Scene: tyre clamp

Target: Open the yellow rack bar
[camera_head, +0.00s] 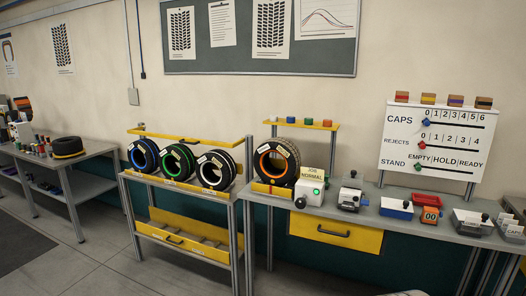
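The yellow rack bar (188,138) runs across the top of a metal-framed rack, just above and behind a row of tyres. A small yellow piece stands at its left end. From this view I cannot tell whether the bar is latched. Under it sit a blue-ringed tyre (134,158), a green-ringed tyre (167,164) and a white-ringed tyre (203,173), upright and side by side on the rack's yellow-edged shelf (180,184). My gripper is not in view.
A yellow lower tray (180,243) with a dark handle fills the rack's bottom. Right of the rack, a bench (370,212) holds an orange-ringed tyre (275,165), a white box (309,190) and several small devices. A left bench (75,160) holds a flat-lying tyre. Floor before the rack is clear.

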